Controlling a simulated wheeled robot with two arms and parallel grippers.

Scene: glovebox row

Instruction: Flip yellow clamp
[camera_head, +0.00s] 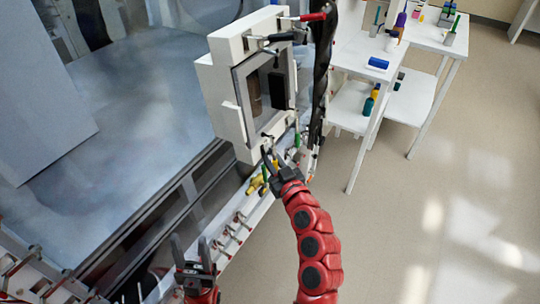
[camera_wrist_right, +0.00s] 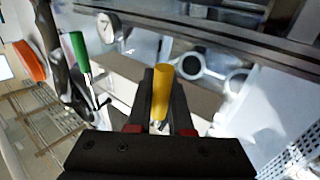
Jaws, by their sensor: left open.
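The yellow clamp (camera_head: 255,187) is on the ledge below the white framed door in the head view. Its yellow handle (camera_wrist_right: 161,92) stands between the two dark fingers of my right gripper (camera_wrist_right: 163,100) in the right wrist view. The fingers lie close along both sides of the handle and look shut on it. In the head view my right gripper (camera_head: 270,172) is at the clamp, at the door's lower edge, and partly hides it. My left gripper (camera_head: 191,255) is open and empty, low in the head view by the front ledge.
The white framed door (camera_head: 238,100) stands above the clamp. It has a red-handled clamp (camera_head: 304,17) on top and a green-handled clamp (camera_wrist_right: 79,50) near my right gripper. A black hose (camera_head: 323,65) hangs alongside. White tables stand at right; the floor between is clear.

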